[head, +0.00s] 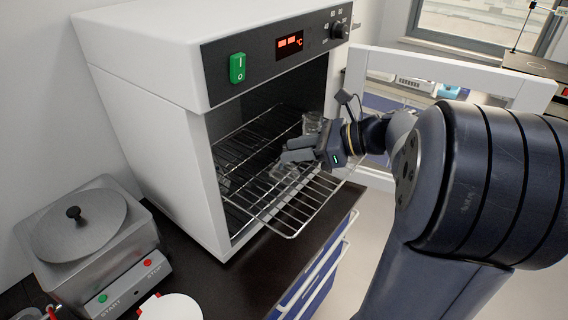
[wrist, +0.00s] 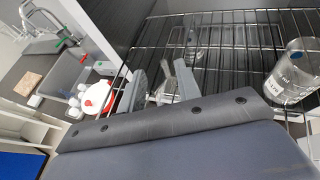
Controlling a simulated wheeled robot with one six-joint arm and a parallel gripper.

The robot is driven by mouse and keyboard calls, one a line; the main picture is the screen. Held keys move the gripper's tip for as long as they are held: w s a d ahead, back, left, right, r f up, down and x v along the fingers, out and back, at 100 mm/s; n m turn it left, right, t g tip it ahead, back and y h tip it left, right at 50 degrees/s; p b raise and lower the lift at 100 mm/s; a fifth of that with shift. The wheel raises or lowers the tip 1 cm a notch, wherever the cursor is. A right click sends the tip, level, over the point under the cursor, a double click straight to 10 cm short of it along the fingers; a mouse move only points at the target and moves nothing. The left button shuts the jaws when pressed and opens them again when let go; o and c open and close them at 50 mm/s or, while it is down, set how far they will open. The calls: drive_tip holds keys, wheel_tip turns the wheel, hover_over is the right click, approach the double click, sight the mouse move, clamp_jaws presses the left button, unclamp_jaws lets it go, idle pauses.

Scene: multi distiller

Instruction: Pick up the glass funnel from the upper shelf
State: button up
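The glass funnel (head: 284,171) appears as a clear, faint glass shape on the pulled-out upper wire shelf (head: 291,234) of the white oven. In the wrist view clear glass, likely the funnel (wrist: 164,92), shows between the two grey fingers. My gripper (head: 290,150) reaches in from the right, at the funnel just above the shelf. In the wrist view the fingers of my gripper (wrist: 160,80) stand apart, with the glass between them. Any contact with the glass is too small to make out. The gripper's own body hides part of the funnel.
A clear glass bottle (wrist: 292,76) stands on the shelf right of the fingers; it also shows in the head view (head: 312,122). The white oven (head: 150,110) has walls close around the shelf. A metal heating bath (head: 85,240) stands at the left on the dark bench.

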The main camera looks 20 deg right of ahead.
drive_tip(key=x, duration=0.2)
drive_tip(key=p+x, duration=0.1)
drive_tip(key=x, duration=0.2)
drive_tip(key=shift+w+d+r, duration=0.1)
drive_tip(key=shift+w, duration=0.2)
clamp_jaws()
